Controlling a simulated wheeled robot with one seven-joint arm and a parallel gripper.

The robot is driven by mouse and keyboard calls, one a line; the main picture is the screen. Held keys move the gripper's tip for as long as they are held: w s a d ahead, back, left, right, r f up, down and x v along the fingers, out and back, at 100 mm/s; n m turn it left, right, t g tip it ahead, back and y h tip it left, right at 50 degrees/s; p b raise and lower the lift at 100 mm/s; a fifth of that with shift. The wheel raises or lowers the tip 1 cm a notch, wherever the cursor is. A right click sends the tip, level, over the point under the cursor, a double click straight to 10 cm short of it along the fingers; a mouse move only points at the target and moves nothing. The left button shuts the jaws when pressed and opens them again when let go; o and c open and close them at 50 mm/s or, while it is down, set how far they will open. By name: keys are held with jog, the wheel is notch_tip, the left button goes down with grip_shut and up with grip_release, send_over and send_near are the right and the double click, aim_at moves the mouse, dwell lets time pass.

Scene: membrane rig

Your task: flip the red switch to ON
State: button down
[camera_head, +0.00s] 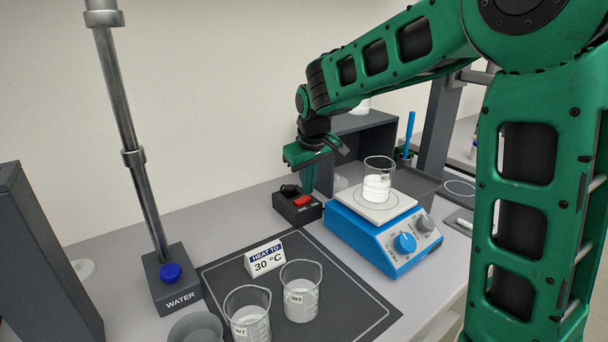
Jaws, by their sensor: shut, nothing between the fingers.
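The red switch (302,201) sits on top of a small black box (298,213) on the bench, left of the blue hotplate. Its ON or OFF position is too small to read. My gripper (309,190) points down right over the box, its green fingers shut and empty. The fingertips are at or just behind the red switch; I cannot tell whether they touch it. A black knob-like part (289,190) shows on the box's left side.
The blue hotplate (372,247) stands close on the right, bearing a beaker of white contents (378,180). A grey shelf box (377,139) is behind. A "HEAT TO 30 °C" sign (266,260), beakers W3 (301,291) and W7 (249,314) stand in front on a dark mat (228,271). The WATER post (172,280) is left.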

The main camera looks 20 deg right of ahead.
jog(key=shift+w+d+f, duration=0.1)
jog(key=shift+d+f, duration=0.15)
jog(key=shift+f, duration=0.35)
